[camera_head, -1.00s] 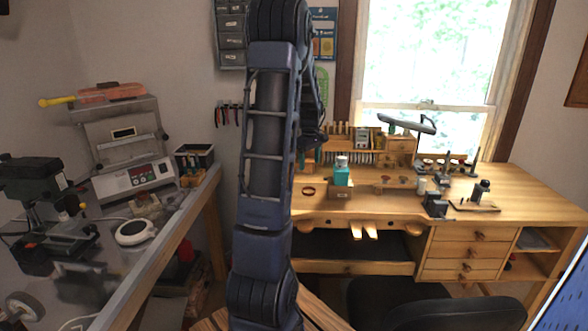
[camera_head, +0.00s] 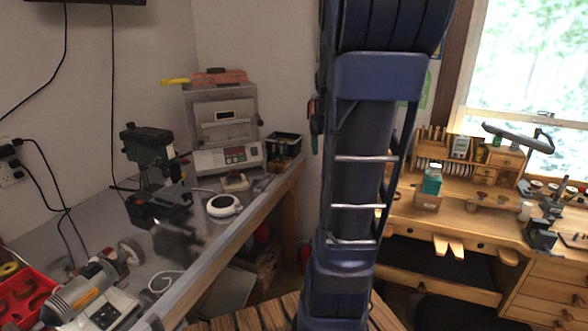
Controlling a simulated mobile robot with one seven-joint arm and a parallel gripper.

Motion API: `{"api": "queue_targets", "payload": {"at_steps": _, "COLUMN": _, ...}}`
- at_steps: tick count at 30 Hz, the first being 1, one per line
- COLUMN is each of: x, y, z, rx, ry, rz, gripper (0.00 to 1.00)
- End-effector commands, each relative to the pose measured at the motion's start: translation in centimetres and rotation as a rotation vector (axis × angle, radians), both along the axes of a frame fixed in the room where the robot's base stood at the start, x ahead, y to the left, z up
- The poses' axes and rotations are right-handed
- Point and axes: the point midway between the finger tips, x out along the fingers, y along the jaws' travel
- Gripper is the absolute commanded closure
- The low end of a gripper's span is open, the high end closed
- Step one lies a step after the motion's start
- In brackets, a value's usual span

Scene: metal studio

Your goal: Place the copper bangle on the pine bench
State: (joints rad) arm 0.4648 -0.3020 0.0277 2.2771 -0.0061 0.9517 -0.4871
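No copper bangle is visible now; my own arm stands upright through the picture and covers the left part of the wooden workbench (camera_head: 400,222). A slatted wooden top (camera_head: 262,318) shows at the bottom edge, partly behind my arm. I cannot tell which of these two is the pine bench. My gripper is out of view, so its hold on anything is not shown.
A grey-topped table (camera_head: 205,245) on the left carries a drill press (camera_head: 150,165), a white round device (camera_head: 223,205) and a control box (camera_head: 228,158). A red tray (camera_head: 28,300) sits at lower left. A teal bottle (camera_head: 432,182) stands on the workbench.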

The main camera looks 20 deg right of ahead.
Motion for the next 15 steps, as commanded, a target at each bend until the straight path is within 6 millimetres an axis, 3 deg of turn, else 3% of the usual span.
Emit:
{"api": "queue_targets", "payload": {"at_steps": 1, "x": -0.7, "y": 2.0, "z": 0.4, "rx": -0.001, "ry": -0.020, "rz": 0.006, "gripper": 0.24}}
{"api": "queue_targets", "payload": {"at_steps": 6, "x": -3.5, "y": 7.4, "z": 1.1, "rx": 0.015, "ry": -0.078, "rz": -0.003, "gripper": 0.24}}
{"api": "queue_targets", "payload": {"at_steps": 15, "x": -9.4, "y": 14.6, "z": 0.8, "rx": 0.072, "ry": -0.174, "rz": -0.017, "gripper": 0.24}}
